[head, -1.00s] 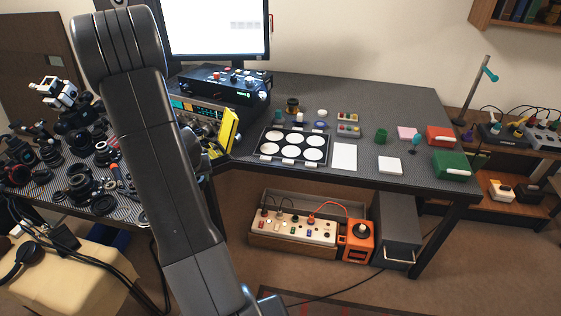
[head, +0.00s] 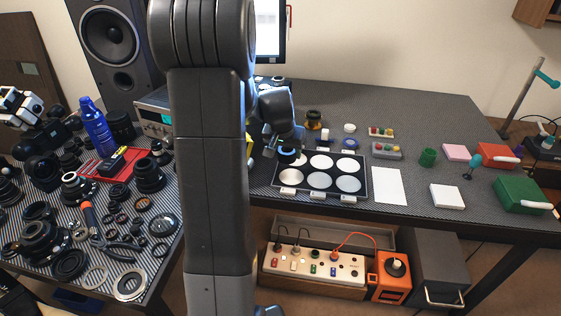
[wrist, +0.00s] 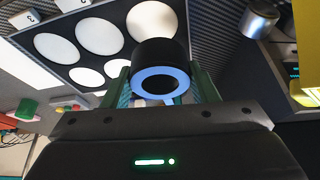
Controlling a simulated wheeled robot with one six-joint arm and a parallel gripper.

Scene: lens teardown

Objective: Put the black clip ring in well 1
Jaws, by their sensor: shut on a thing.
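My gripper (wrist: 163,88) is shut on a black clip ring (wrist: 163,52), a short black cylinder with a blue end face, in the wrist view. In the head view my gripper (head: 286,152) is over the back left corner of the black tray (head: 334,173), and the blue face of the ring (head: 288,152) shows small there. The tray has several round white wells, which look empty where visible. In the wrist view the tray (wrist: 120,48) lies beyond the ring.
A white sheet (head: 389,186) lies right of the tray. A brass-topped jar (head: 313,119) and small boxes (head: 386,150) stand behind it. A yellow object (wrist: 309,45) is close by at right in the wrist view. Lens parts crowd the left table (head: 108,232).

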